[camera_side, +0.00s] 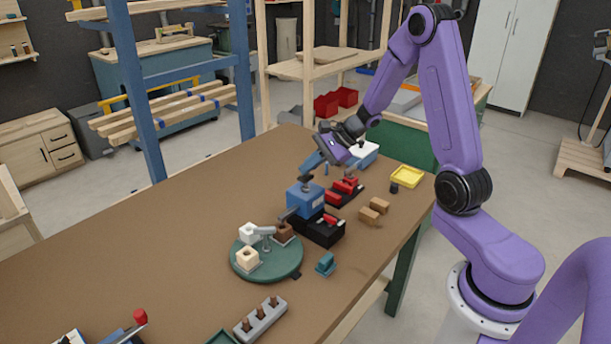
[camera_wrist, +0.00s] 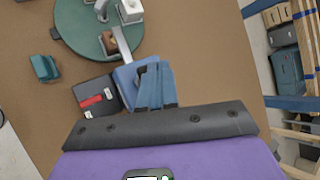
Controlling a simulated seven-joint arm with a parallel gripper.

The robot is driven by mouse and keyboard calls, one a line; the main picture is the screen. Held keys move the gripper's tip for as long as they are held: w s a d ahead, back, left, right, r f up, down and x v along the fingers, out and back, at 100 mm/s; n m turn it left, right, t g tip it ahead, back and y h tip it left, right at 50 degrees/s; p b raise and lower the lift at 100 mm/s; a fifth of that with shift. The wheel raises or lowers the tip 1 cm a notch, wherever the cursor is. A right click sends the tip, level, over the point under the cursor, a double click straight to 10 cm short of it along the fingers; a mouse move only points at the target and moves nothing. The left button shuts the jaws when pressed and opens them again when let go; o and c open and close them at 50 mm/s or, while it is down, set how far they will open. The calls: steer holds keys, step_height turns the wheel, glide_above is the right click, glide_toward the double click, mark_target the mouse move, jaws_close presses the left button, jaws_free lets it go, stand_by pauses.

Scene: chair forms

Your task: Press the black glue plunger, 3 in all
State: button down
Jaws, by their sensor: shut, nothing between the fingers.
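The blue glue dispenser (camera_side: 305,200) stands on a black base (camera_side: 318,230) with a red switch; in the wrist view its blue body (camera_wrist: 126,76) shows beside the fingers. My gripper (camera_side: 309,176) points down with its blue fingers together and empty, directly above the dispenser's top. The fingers also show in the wrist view (camera_wrist: 156,80). The black plunger is mostly hidden at the fingertips; I cannot tell whether they touch it or how far down it is. A round green turntable (camera_side: 284,270) carries white, cream and brown blocks, the brown one close to the dispenser.
A teal block (camera_side: 325,264) sits right of the turntable. A grey rack with brown pegs (camera_side: 260,318) is at the front. Behind the dispenser are red clamps (camera_side: 346,186), wooden blocks (camera_side: 373,210) and a yellow tray (camera_side: 407,176).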

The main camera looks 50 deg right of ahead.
mark_target(309, 176)
steer(key=shift+f, duration=0.75)
stand_by(0.7)
steer(key=shift+r, duration=1.45)
steer(key=shift+r, duration=2.5)
